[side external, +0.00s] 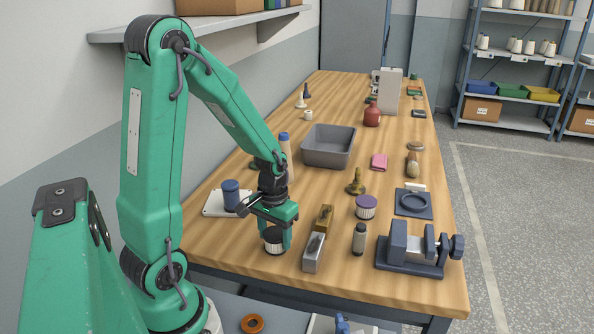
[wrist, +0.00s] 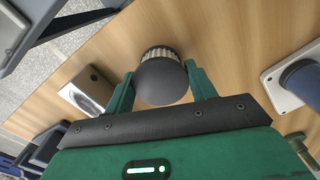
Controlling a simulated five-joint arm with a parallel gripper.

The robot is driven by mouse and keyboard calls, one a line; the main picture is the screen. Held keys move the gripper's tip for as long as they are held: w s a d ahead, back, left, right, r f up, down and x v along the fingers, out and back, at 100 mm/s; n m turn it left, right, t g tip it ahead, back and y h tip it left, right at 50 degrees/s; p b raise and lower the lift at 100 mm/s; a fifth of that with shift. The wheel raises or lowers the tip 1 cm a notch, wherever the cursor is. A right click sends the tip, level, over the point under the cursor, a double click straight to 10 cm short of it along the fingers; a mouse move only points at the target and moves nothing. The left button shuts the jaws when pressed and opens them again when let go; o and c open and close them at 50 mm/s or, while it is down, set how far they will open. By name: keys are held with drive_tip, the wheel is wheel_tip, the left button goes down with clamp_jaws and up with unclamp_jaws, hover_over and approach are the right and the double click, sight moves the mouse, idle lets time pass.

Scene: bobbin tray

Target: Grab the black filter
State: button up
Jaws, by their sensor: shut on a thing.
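The black filter (side external: 274,238) has a dark cap and a pale pleated side. It is upright near the front edge of the workbench in the side view. My gripper (side external: 279,228) is over it, pointing down, with a green finger beside it. In the wrist view the black filter (wrist: 161,80) sits between the two green fingers of my gripper (wrist: 160,88), which are shut on it. I cannot tell whether its base touches the wood.
A metal block (side external: 314,254) stands just right of the filter, with a brass block (side external: 324,217) behind it. A purple-capped filter (side external: 366,207), a small bottle (side external: 359,240) and a vise (side external: 420,248) are further right. A white plate (side external: 214,208) bearing a blue-capped cylinder (side external: 231,194) is left.

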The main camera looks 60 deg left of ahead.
sight(275, 234)
drive_tip(key=shift+r, duration=0.1)
drive_tip(key=shift+r, duration=0.75)
wheel_tip(275, 234, up, 3)
drive_tip(key=shift+d+f, duration=0.1)
drive_tip(key=shift+f, duration=0.1)
drive_tip(key=s+d+r, duration=0.1)
drive_tip(key=d+r, duration=0.5)
drive_tip(key=d, duration=0.5)
drive_tip(key=shift+s+d+r, duration=0.2)
drive_tip(key=shift+s+r, duration=0.05)
drive_tip(key=shift+r, duration=0.1)
drive_tip(key=shift+w, duration=0.1)
